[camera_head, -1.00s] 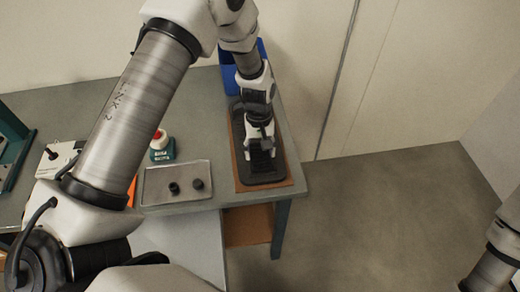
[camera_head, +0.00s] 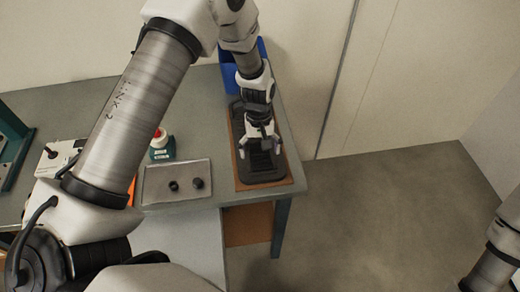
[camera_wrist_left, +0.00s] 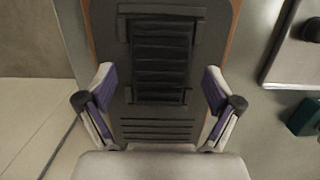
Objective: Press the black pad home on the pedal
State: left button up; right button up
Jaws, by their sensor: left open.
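The dark grey pedal (camera_head: 262,178) lies on a brown board at the right end of the bench. The ribbed black pad (camera_wrist_left: 163,55) lies on the pedal's face in the left wrist view, ahead of my fingers. I cannot tell whether it is fully seated. My left gripper (camera_head: 261,153) is over the pedal, pointing down. In the left wrist view its two fingers (camera_wrist_left: 158,92) are spread wide, one to each side of the pad's near end, with nothing between them gripped. My right gripper is out of view.
A grey tray (camera_head: 152,196) with two dark knobs (camera_head: 174,186) lies left of the pedal. A blue bin (camera_head: 229,80) is behind the pedal. The bench's right edge is close to the brown board (camera_head: 291,183).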

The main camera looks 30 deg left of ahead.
pick_arm(q)
notch_tip(320, 180, up, 12)
jog(key=w+a, duration=0.1)
jog(key=shift+w, duration=0.25)
jog(key=shift+f, duration=0.1)
